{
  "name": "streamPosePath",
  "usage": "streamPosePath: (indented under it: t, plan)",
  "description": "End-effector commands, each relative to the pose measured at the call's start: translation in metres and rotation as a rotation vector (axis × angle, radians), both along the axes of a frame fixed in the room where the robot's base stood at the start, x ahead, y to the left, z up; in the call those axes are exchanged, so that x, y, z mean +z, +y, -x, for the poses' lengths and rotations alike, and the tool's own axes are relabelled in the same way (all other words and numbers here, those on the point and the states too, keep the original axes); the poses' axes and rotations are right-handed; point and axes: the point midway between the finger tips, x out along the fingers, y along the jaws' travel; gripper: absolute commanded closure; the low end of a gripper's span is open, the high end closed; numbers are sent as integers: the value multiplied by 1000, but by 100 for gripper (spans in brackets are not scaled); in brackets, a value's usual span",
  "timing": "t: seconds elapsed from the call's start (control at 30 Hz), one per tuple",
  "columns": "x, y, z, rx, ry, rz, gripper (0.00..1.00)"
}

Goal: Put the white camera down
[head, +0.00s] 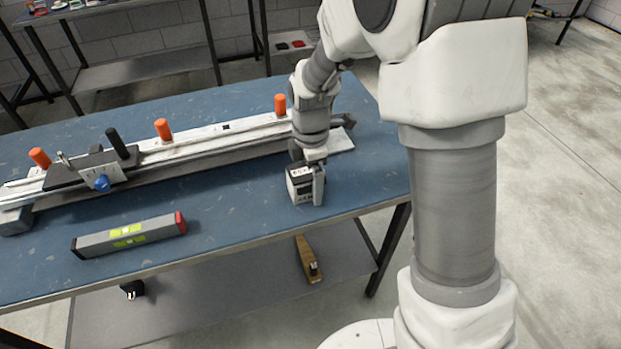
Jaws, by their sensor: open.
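The jaws are open. The far finger and the back of the camera are hidden, so I cannot tell whether a finger touches it.
A long rail with orange knobs (163,129) lies across the table behind the camera. A grey bar with a red end (128,236) lies at the front left. Blue tabletop is clear between bar and camera. A wooden piece (307,259) lies on the lower shelf.

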Motion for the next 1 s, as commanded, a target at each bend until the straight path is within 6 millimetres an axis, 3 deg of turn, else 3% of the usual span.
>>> streamPosePath:
  t: [0.5, 0.7, 0.87, 1.0]
  plan:
    - [100, 0, -1, 0, -4, -1, 0]
    - [119, 0, 0, 0, -1, 0, 0]
    - [123, 0, 0, -7, -3, -1, 0]
    - [139, -10, 8, -108, -34, -9, 0]
